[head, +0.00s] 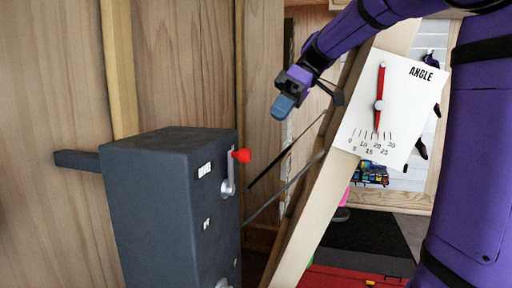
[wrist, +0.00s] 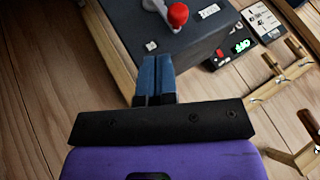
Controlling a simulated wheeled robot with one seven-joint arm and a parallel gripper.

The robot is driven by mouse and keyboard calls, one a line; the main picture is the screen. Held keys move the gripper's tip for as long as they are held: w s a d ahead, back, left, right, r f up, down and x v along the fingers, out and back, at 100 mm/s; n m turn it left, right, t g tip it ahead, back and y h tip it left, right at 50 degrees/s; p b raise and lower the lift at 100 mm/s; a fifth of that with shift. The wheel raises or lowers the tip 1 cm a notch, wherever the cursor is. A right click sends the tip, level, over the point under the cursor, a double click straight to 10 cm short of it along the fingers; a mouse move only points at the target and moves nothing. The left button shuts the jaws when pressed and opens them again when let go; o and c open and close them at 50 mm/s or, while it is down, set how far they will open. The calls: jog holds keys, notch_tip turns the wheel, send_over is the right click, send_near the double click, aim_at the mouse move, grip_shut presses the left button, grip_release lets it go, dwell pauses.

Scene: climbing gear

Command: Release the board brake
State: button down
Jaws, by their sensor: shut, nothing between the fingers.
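A dark grey box (head: 160,200) stands against the wooden wall in the head view. On its side face is a small grey lever (head: 229,184) with a red knob (head: 242,155) near its upper end. The wrist view shows the box (wrist: 205,50) ahead, with the red knob (wrist: 178,14) and lever (wrist: 155,5) at the top edge. My gripper (head: 283,106) is above and to the right of the knob in the head view, apart from it. Its blue fingers (wrist: 155,62) are shut together and empty. The lettering beside the lever is too small to read surely.
A tilted wooden board edge (head: 315,215) carries a white ANGLE dial (head: 400,105), its red pointer near 20. Thin dark rods (head: 285,190) run between box and board. In the wrist view, a small device with a green display (wrist: 240,46) and wooden pieces (wrist: 280,80) lie right.

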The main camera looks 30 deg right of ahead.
jog(key=x, duration=1)
jog(key=shift+a, duration=0.1)
dwell(0.5)
